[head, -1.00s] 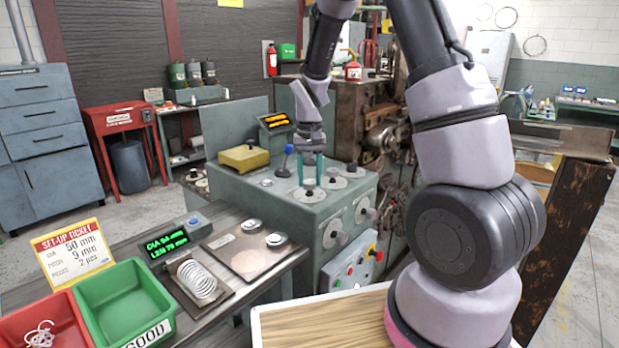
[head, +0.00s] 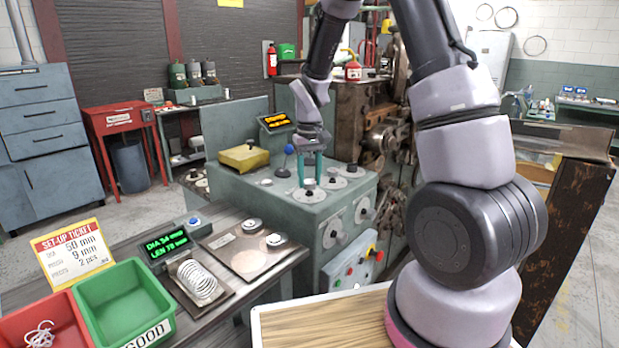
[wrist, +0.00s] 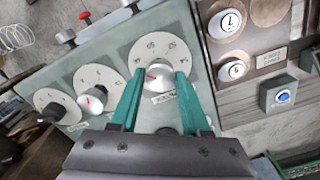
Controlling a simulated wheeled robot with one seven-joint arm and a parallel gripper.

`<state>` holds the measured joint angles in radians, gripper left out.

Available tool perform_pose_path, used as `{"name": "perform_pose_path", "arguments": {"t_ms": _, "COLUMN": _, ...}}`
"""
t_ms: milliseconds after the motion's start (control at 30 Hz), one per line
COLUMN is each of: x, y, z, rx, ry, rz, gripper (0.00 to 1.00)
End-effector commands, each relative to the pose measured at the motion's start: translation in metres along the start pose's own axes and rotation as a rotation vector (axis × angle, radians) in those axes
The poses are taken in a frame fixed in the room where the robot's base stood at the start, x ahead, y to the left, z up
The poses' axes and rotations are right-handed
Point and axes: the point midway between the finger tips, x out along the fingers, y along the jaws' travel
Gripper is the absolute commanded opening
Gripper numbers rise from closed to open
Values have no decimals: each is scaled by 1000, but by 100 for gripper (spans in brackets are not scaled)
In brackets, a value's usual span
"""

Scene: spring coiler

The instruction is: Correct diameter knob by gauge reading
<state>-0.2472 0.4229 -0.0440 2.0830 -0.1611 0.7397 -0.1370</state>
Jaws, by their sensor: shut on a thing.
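My gripper (wrist: 160,80) points down at the top of the grey-green coiler cabinet (head: 255,200). Its two teal fingers are shut on the silver knob (wrist: 159,72), one on each side. The knob has a red pointer and sits in a white numbered dial (wrist: 150,47); the label below is partly hidden and unreadable. In the head view the fingers (head: 310,170) stand on the front dial and mostly hide the knob. The gauge display (head: 167,244) shows green DIA and LEN lines, apparently 34 mm and 78 mm. The set-up ticket (head: 72,255) reads 50 mm, 9 mm, 2 pcs.
Two more dials with knobs (wrist: 90,102) (wrist: 50,112) stand beside the held one. A spring (head: 197,279) lies at the gauge. A green GOOD bin (head: 124,300) and a red bin (head: 20,325) are front left. A button panel (head: 350,268) is on the cabinet front.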

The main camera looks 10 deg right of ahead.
Motion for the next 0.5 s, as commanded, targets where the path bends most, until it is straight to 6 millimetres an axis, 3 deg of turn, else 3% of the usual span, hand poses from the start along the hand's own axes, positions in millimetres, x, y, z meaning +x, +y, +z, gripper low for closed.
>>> {"name": "perform_pose_path", "arguments": {"t_ms": 33, "x": -1, "y": 0, "z": -1, "rx": 0, "ry": 3, "rz": 0, "gripper": 58}}
{"name": "perform_pose_path", "arguments": {"t_ms": 100, "x": -1, "y": 0, "z": -1, "rx": 1, "ry": 3, "rz": 0, "gripper": 76}}
{"name": "perform_pose_path", "arguments": {"t_ms": 500, "x": -8, "y": 0, "z": -1, "rx": 1, "ry": 3, "rz": 0, "gripper": 76}}
